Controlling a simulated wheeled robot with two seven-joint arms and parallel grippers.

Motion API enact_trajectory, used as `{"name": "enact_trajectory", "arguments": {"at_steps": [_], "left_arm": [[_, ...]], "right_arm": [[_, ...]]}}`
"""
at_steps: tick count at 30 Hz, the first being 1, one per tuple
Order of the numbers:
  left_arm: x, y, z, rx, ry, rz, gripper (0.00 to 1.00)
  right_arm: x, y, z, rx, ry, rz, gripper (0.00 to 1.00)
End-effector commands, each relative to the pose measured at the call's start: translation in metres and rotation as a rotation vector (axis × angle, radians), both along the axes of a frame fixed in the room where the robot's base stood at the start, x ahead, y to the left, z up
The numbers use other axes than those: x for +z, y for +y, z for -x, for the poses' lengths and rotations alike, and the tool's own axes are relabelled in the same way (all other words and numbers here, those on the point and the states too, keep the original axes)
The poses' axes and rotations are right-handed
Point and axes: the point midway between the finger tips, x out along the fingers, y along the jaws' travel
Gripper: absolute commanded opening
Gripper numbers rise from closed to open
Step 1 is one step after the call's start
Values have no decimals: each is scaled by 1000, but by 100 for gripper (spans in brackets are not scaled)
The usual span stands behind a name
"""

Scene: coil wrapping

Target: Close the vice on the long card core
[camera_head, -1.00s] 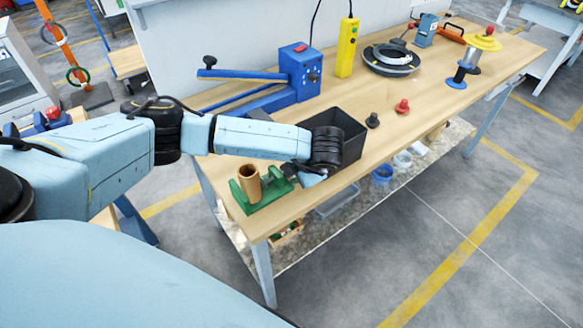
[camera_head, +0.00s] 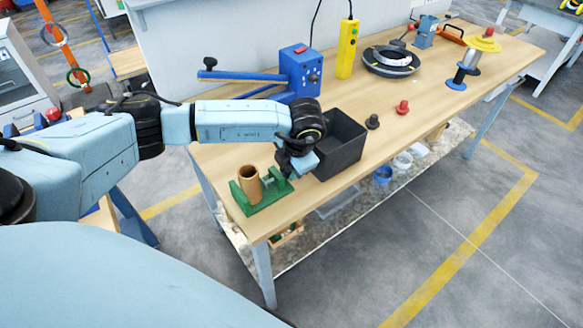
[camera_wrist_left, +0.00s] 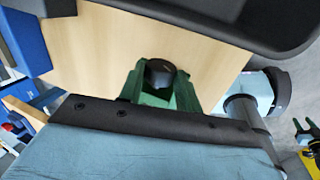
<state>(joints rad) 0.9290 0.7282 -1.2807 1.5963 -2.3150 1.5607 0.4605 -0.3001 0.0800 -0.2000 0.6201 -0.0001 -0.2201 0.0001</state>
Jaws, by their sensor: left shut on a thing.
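The green vice (camera_head: 262,197) sits at the near left corner of the workbench. The brown card core (camera_head: 250,184) stands upright in it, between its jaws; I cannot tell whether both jaws touch it. My left gripper (camera_head: 288,172) is at the right end of the vice, shut on the vice handle, with its fingers mostly hidden. The core does not show clearly there.
A black open bin (camera_head: 342,150) stands right beside my left gripper on the workbench (camera_head: 420,100). A blue machine (camera_head: 300,72) with a long arm stands behind. A black knob (camera_head: 373,121) and a red knob (camera_head: 402,107) stand right of the bin.

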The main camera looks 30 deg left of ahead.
Motion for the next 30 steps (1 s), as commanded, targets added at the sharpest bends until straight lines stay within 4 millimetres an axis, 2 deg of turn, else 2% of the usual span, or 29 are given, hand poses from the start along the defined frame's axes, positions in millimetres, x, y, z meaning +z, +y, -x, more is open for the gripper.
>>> {"name": "enact_trajectory", "arguments": {"at_steps": [10, 20, 30], "left_arm": [[-1, 2, 0, 2, 17, 37, 19], [-1, 8, -3, 1, 122, 294, 19], [-1, 8, -3, 0, 133, 318, 19]], "right_arm": [[-1, 0, 0, 0, 0, 0, 36], [-12, 0, 0, 0, 0, 0, 36], [-13, 0, 0, 0, 0, 0, 36]]}}
